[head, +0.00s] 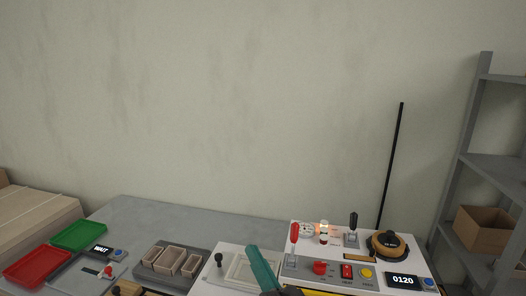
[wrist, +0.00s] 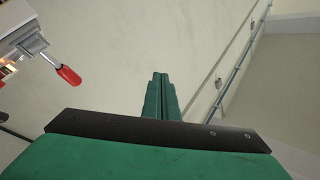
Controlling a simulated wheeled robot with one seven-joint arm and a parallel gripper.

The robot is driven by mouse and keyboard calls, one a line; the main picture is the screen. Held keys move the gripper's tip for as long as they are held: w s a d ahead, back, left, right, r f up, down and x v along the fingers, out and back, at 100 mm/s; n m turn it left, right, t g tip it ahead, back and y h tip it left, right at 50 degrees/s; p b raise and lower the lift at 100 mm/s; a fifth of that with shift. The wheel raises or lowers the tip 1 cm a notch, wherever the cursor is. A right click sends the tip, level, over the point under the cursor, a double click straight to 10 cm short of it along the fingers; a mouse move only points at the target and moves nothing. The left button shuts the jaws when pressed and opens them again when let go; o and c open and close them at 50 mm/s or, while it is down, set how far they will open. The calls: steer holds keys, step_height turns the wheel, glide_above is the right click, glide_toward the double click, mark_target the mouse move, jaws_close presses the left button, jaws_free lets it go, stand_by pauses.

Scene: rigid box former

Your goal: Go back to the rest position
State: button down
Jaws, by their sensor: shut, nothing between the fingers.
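My gripper (wrist: 161,78) is shut, with its two green fingers together and nothing between them in the wrist view. It points toward the bare wall, clear of any object. In the head view a green part of my gripper (head: 262,268) shows at the bottom, in front of the white machine (head: 222,262). The rest of my arm is mostly out of the picture.
A red-handled lever (head: 294,234) stands on the machine panel; it also shows in the wrist view (wrist: 68,75). A display (head: 403,281) reads 0120. Left on the grey table are a green tray (head: 79,235), a red tray (head: 38,267) and small boxes (head: 171,262). Shelves (head: 490,165) stand right.

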steer(key=s+f+m+h, duration=0.3)
steer(key=s+f+h, duration=0.2)
steer(key=s+f, duration=0.5)
steer(key=s+f+m+h, duration=0.4)
steer(key=s+f+h, duration=0.1)
steer(key=f, duration=0.9)
steer(key=s+f+n+g, duration=0.1)
steer(key=s+f+n, duration=0.2)
steer(key=s, duration=0.9)
steer(key=s+d+f+n+g, duration=0.1)
steer(key=s+n, duration=0.4)
steer(key=s, duration=0.7)
step_height(320, 180, down, 2)
steer(key=shift+d+f+g, duration=0.25)
steer(key=shift+d+g, duration=0.05)
steer(key=shift+g, duration=0.4)
